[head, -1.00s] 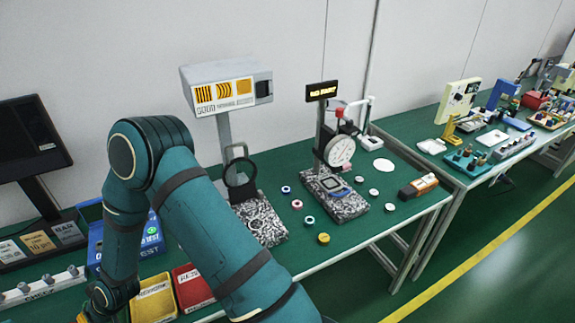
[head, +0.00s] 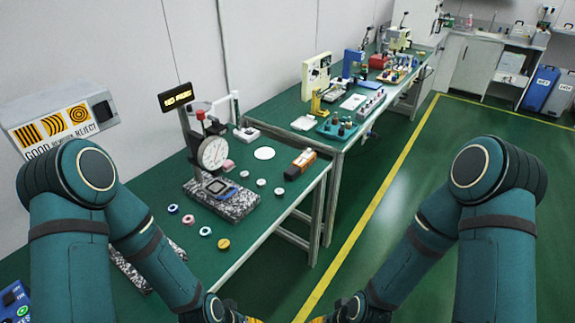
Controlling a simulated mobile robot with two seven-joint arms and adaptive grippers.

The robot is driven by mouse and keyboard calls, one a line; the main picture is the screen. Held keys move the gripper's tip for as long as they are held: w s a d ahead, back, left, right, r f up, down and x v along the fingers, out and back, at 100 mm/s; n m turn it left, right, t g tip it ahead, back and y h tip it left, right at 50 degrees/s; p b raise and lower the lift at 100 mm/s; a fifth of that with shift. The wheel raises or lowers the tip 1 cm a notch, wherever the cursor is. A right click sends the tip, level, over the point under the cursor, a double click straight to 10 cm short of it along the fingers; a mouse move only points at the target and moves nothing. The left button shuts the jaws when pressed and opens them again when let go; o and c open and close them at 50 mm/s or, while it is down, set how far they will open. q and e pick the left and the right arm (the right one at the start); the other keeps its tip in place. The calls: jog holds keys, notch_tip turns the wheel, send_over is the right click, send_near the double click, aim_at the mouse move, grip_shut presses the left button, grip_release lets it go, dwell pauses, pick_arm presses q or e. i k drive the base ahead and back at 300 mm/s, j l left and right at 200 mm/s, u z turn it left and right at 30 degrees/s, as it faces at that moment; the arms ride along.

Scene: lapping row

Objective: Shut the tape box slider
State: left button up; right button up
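I cannot pick out a tape box or its slider for certain. A small orange and dark box (head: 300,164) lies near the right edge of the near bench, but its details are too small to tell. My two arms come in from the left and right and run down to the bottom edge at the middle. Both grippers are below the picture; only the wrists with bits of yellow show there.
The near green bench (head: 262,218) carries a dial gauge stand (head: 213,165), several small rings and discs, and a white disc (head: 264,153). A second bench (head: 337,138) with several devices runs behind. Open green floor with a yellow line (head: 372,210) lies right.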

aim_at(308, 153)
jog(key=z, duration=0.15)
jog(key=u, duration=0.5)
jog(key=i+l+u, duration=0.15)
jog(key=l+u, duration=0.3)
jog(key=i+l+u, duration=0.1)
jog(key=l+u, duration=0.25)
jog(key=u, duration=0.15)
jog(key=l+u, duration=0.3)
jog(key=l, duration=0.65)
